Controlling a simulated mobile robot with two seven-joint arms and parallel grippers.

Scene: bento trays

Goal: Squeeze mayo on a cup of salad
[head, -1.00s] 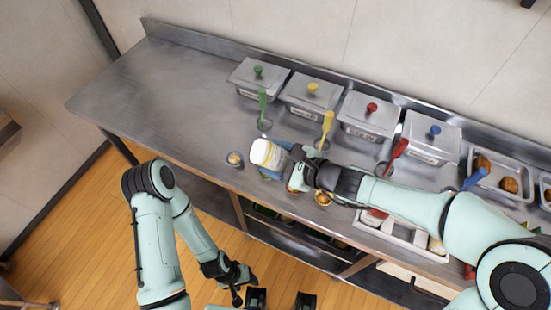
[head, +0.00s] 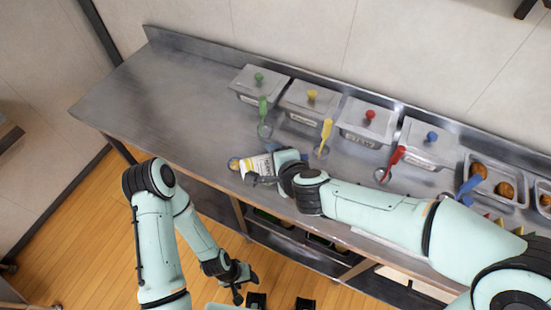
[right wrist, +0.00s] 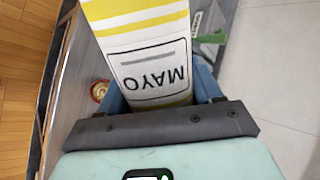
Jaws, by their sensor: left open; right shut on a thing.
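My right gripper (head: 270,168) is shut on the mayo bottle (head: 255,166), which is white with yellow bands. The bottle is tilted, its free end pointing left in the head view. Its label reads MAYO upside down in the right wrist view (right wrist: 150,60), where its far end is out of frame. A small cup (head: 234,163) stands on the counter right by the bottle's free end, partly covered by it; its contents are too small to tell. My left gripper (head: 238,283) is open and empty, low in front of the counter and apart from it.
Lidded steel containers with coloured knobs, such as the green-knobbed one (head: 259,85), line the back of the counter (head: 165,100). Coloured ladles, such as the yellow one (head: 325,134), stand before them. Trays of food (head: 491,184) are at the right. The counter's left part is clear.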

